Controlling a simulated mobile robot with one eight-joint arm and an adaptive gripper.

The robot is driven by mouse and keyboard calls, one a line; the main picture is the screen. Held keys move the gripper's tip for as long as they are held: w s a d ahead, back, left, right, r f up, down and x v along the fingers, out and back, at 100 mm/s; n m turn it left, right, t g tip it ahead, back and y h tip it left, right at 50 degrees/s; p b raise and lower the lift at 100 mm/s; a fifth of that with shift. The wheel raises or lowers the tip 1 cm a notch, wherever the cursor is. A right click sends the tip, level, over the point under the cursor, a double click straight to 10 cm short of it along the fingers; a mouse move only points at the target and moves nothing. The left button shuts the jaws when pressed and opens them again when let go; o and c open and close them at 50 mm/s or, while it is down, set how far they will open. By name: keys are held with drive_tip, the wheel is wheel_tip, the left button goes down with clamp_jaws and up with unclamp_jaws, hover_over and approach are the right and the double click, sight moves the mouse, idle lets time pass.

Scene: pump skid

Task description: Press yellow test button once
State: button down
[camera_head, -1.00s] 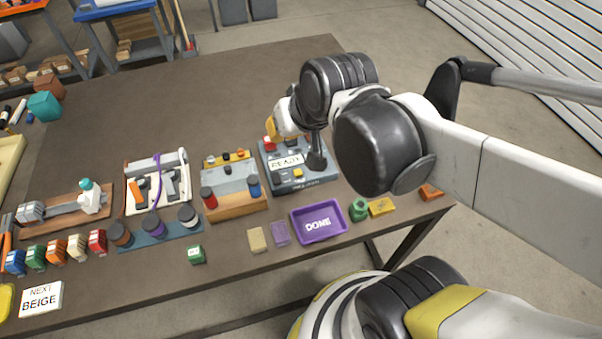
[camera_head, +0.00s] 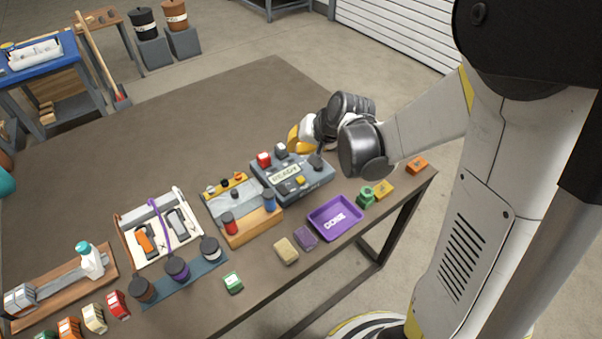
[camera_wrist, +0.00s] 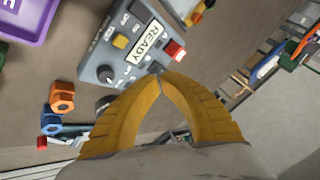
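In the wrist view the yellow button (camera_wrist: 120,41) shows in full, beside the READY label (camera_wrist: 149,43). My gripper (camera_wrist: 160,77) has yellow fingers with their tips together and nothing seen between them. In the head view my gripper (camera_head: 297,140) hangs beyond the far edge of the box, apart from the yellow button.
The box also has a red button (camera_head: 264,159) and a dark knob (camera_wrist: 105,74). A purple DONE tray (camera_head: 335,218) lies in front of the box. A fixture with red and blue knobs (camera_head: 230,204) stands left of it. The table behind is clear.

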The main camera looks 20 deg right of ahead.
sight(297, 177)
drive_tip(key=shift+f, duration=0.15)
wheel_tip(297, 177, down, 8)
drive_tip(key=b, duration=0.7)
drive_tip(key=shift+f, duration=0.25)
idle(1.1)
drive_tip(key=shift+f+b, duration=0.4)
drive_tip(key=shift+b, duration=0.15)
drive_tip(key=shift+f+b, duration=0.45)
idle(0.4)
drive_tip(key=shift+r, duration=0.1)
drive_tip(key=shift+r+p, duration=0.7)
drive_tip(key=shift+r, duration=0.1)
